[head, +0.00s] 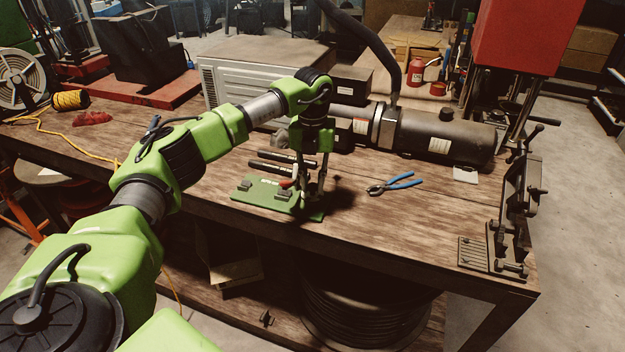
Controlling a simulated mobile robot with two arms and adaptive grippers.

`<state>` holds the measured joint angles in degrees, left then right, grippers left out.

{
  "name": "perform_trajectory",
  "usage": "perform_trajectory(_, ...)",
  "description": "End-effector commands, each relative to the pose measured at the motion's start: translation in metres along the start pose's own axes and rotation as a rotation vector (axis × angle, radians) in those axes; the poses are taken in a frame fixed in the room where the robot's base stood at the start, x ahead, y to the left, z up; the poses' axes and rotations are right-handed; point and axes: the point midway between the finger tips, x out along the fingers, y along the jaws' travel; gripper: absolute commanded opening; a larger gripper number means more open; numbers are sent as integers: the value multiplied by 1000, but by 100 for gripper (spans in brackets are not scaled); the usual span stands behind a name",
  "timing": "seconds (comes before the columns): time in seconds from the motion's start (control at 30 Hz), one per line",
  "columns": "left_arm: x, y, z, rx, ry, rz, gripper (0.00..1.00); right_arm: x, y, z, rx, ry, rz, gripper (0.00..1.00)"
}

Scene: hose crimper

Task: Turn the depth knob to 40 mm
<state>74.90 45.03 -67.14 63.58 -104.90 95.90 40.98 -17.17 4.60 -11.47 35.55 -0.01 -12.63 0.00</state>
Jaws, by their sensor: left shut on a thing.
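My left gripper (312,197) points straight down over a green base plate (255,194) on the workbench. Its fingers are shut on a small part at the plate's right end. The fingers mostly hide this part, so I cannot make out whether it is the depth knob or read any scale on it. A small red-tipped piece (287,183) shows just left of the fingers. Grey blocks stand on the plate. My right gripper is not in view.
Black rods (270,167) lie behind the plate. Blue-handled pliers (395,184) lie to the right on the bench. A large dark cylinder (445,137) lies behind them. A dark metal vise-like tool (510,215) stands at the right edge. The bench front right is clear.

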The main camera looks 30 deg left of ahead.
Motion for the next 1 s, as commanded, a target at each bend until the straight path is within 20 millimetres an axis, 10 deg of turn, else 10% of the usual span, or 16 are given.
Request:
perform_trajectory(0.97, -1, 0, 1, -215, -4, -2, 0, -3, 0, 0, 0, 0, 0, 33)
perform_trajectory(1.0, -1, 0, 1, -215, -5, -2, 29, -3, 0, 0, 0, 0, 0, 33)
